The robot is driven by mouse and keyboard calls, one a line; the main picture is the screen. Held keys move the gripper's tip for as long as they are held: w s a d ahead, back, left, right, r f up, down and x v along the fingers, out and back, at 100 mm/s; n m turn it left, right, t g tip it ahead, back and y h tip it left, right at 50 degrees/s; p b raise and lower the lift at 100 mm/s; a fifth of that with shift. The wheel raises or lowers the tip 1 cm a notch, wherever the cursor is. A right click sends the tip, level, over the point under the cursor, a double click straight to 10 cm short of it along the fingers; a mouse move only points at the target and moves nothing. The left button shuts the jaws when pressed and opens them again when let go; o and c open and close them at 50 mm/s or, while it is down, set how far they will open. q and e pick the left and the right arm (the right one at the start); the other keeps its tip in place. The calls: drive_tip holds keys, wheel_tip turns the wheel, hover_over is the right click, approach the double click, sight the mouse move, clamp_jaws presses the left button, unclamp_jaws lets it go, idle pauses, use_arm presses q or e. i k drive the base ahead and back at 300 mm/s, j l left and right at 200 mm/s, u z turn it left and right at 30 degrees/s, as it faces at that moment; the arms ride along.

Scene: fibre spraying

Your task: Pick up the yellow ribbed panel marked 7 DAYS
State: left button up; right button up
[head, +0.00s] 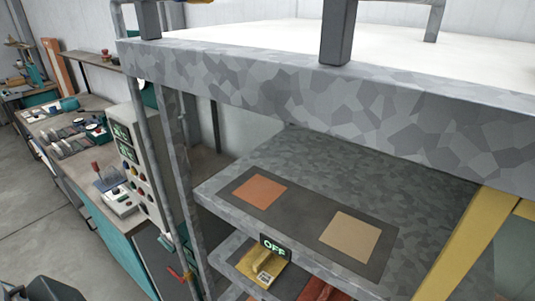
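No marking reading 7 DAYS can be made out. A small yellow object (266,264) with a pale patch lies on the lower shelf, partly hidden by the OFF sign and the shelf above. I cannot tell whether it is the ribbed panel. Neither gripper can be made out in the head view.
A grey metal rack holds a middle shelf (406,213) with a dark mat (305,220) bearing an orange square (259,192) and a tan square (349,236). An OFF sign (275,246) hangs on its edge. A yellow slanted bar (465,245) stands right. A control box (139,170) stands left.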

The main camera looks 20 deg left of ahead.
sight(262, 266)
drive_tip(key=u, duration=0.7)
drive_tip(key=i+j+z, duration=0.1)
drive_tip(key=i, duration=0.35)
drive_tip(key=i+j+z, duration=0.1)
drive_tip(key=j+z, duration=0.6)
drive_tip(key=j, duration=0.15)
drive_tip(key=j+z, duration=0.3)
drive_tip(key=j, duration=0.15)
